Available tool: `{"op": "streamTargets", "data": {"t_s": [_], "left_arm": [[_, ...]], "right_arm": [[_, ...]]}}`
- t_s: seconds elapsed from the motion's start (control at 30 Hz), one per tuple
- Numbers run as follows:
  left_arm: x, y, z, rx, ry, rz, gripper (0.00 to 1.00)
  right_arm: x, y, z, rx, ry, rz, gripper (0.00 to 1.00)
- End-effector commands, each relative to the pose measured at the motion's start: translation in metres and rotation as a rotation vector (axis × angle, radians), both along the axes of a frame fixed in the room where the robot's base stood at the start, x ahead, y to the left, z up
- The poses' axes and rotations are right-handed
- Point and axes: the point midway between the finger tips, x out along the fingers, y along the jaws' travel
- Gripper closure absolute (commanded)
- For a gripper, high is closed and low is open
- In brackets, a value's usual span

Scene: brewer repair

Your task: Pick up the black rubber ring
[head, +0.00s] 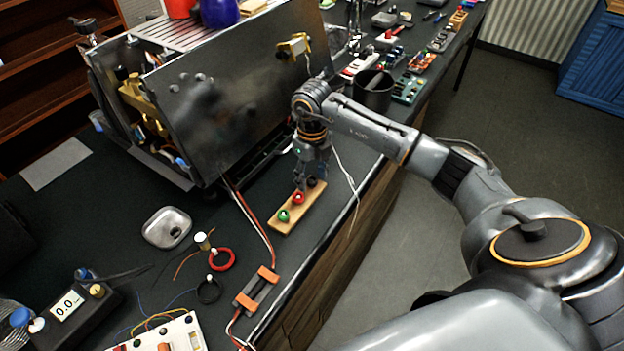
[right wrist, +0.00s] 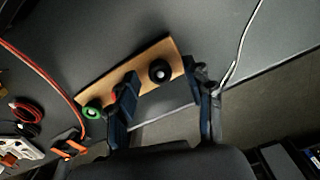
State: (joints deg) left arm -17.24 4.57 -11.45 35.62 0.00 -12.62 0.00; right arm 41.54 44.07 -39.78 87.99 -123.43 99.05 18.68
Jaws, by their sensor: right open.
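The black rubber ring (right wrist: 160,71) sits on a wooden board (right wrist: 149,55), with a pale centre showing, in the right wrist view. In the head view it is mostly hidden by my gripper. A red ring (head: 298,198) and a green ring (head: 283,215) are on the same board (head: 290,222). My right gripper (head: 306,182) points down over the black ring's end of the board. In the right wrist view its open fingers (right wrist: 164,76) are on either side of the black ring, with nothing held. One finger partly covers the red ring. My left gripper is not in view.
The brewer (head: 215,105) stands open behind the board. A black cup (head: 372,92) is to the right. Red (head: 222,268) and black (head: 209,297) coils, a metal dish (head: 167,227) and a meter (head: 75,312) lie to the left. The bench edge is close in front.

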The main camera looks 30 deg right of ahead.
Motion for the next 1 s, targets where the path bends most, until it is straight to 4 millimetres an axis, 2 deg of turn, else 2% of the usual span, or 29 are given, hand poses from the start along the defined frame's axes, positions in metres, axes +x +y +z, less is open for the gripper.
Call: {"op": "streamTargets", "data": {"t_s": [0.03, 0.2, 0.23, 0.57, 0.73, 0.9, 1.0], "left_arm": [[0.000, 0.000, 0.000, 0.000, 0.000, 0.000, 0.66], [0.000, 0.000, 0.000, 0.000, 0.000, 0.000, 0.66], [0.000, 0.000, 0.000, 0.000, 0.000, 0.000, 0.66], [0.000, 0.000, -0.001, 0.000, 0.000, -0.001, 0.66], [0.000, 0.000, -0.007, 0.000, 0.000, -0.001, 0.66], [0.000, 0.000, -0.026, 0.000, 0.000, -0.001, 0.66], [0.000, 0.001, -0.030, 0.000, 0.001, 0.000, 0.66]], "right_arm": [[0.000, 0.000, 0.000, 0.000, 0.000, 0.000, 0.50], [0.000, 0.000, 0.000, 0.000, 0.000, 0.000, 0.85], [0.000, 0.000, 0.000, 0.000, 0.000, 0.000, 0.88], [0.000, 0.000, 0.001, 0.000, 0.000, 0.000, 0.88], [0.001, -0.001, 0.007, -0.002, -0.002, 0.000, 0.88], [0.002, -0.001, 0.029, -0.001, -0.007, 0.001, 0.88], [-0.013, 0.011, 0.050, -0.002, -0.006, 0.006, 0.88]]}}
